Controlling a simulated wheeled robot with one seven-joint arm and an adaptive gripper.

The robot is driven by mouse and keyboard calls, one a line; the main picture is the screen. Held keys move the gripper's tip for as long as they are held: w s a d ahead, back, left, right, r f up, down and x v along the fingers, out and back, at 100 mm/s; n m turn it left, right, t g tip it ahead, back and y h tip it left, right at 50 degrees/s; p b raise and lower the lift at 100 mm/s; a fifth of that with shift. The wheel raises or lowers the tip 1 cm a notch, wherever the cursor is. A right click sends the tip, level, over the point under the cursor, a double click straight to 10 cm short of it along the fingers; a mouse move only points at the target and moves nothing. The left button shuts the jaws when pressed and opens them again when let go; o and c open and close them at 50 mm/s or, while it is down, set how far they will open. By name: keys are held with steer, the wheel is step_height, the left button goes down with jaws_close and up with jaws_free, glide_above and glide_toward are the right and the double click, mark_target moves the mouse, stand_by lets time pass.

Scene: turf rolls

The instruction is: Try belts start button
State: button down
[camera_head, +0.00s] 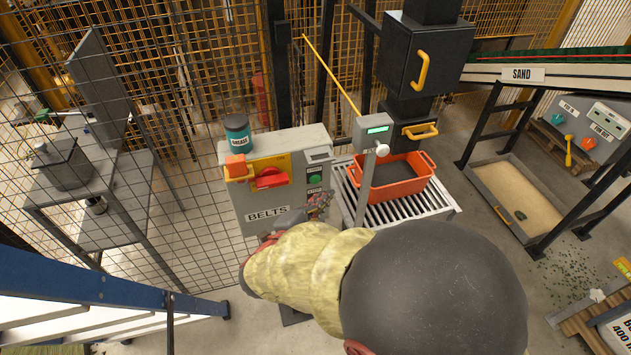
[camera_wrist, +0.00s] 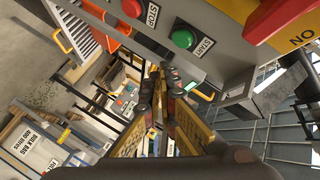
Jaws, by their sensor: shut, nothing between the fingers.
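The grey BELTS control box (camera_head: 263,216) stands left of the roller conveyor in the head view. Its green START button (camera_head: 315,179) is on the right part of its front face. In the wrist view the green button (camera_wrist: 184,38) sits beside its START label, with the red STOP button (camera_wrist: 131,8) to its left. My gripper (camera_head: 322,200) is shut and empty, just below the green button in the head view. In the wrist view the closed fingertips (camera_wrist: 164,74) point toward the panel, below the green button and apart from it in the picture.
A red switch handle (camera_head: 271,179) and an orange padlock-like block (camera_head: 238,168) project from the box. A grease jar (camera_head: 237,133) stands on top. An orange tub (camera_head: 391,188) sits on the roller conveyor (camera_head: 412,211) close to the right. Mesh fencing stands behind.

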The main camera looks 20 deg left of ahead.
steer(key=shift+w+a, duration=0.35)
steer(key=shift+w, duration=0.25)
steer(key=shift+w+a, duration=0.35)
steer(key=shift+w, duration=0.25)
steer(key=shift+w+a, duration=0.1)
steer(key=shift+w, duration=0.05)
stand_by(0.6)
steer(key=shift+w+a, duration=0.1)
steer(key=shift+w, duration=0.1)
steer(key=shift+w+a, duration=0.25)
steer(key=shift+w, duration=0.1)
stand_by(0.7)
steer(key=shift+s+d, duration=0.1)
stand_by(0.4)
steer(key=shift+s+d, duration=0.4)
steer(key=shift+s, duration=0.2)
steer(key=shift+s, duration=0.1)
steer(key=s+d, duration=0.1)
steer(key=s, duration=0.1)
steer(key=s+d+p, duration=0.1)
steer(key=s, duration=0.1)
steer(key=shift+d, duration=0.3)
